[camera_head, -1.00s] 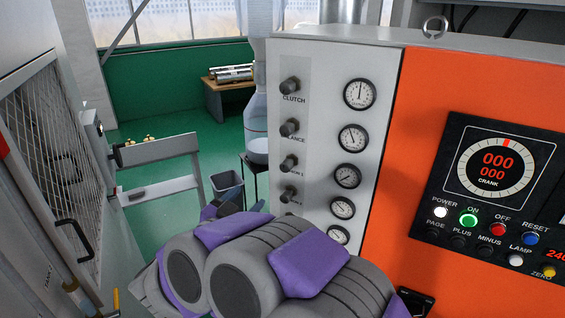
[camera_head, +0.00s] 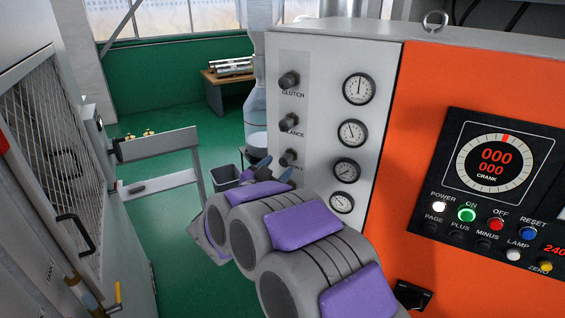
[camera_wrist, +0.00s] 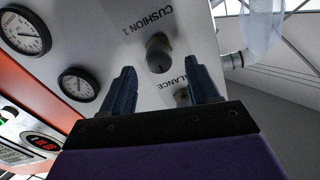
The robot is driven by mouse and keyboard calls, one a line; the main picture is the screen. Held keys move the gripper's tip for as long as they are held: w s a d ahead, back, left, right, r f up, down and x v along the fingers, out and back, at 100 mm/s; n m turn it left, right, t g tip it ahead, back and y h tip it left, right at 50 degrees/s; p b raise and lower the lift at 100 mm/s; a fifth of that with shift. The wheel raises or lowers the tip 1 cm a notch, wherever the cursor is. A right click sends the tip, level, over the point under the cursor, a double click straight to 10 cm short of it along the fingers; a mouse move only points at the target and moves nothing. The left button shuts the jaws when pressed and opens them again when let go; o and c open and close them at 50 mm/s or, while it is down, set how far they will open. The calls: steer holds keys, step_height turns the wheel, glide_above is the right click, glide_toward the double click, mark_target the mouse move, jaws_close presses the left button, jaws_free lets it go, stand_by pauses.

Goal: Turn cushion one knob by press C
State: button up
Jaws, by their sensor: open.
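The cushion one knob (camera_wrist: 158,53) is a dark round knob on the light grey panel, with the "CUSHION 1" label beside it in the wrist view. In the head view the knob (camera_head: 289,157) is third from the top, its label partly hidden by my gripper. My gripper (camera_head: 275,168) is just below and left of it there. In the wrist view my gripper (camera_wrist: 162,68) has its two dark blue fingers apart, with the knob in the gap between them. I cannot tell whether a finger touches it. No "C" marking shows on the press.
The balance knob (camera_head: 289,124) and clutch knob (camera_head: 289,81) sit above. A column of gauges (camera_head: 359,88) is right of the knobs. The orange control panel (camera_head: 420,80) stands further right. A mesh cabinet (camera_head: 45,130) is at left, with green floor between.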

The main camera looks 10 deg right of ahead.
mark_target(283, 162)
steer(key=shift+x, duration=1.9)
steer(key=c, duration=1)
steer(key=shift+m+b, duration=0.3)
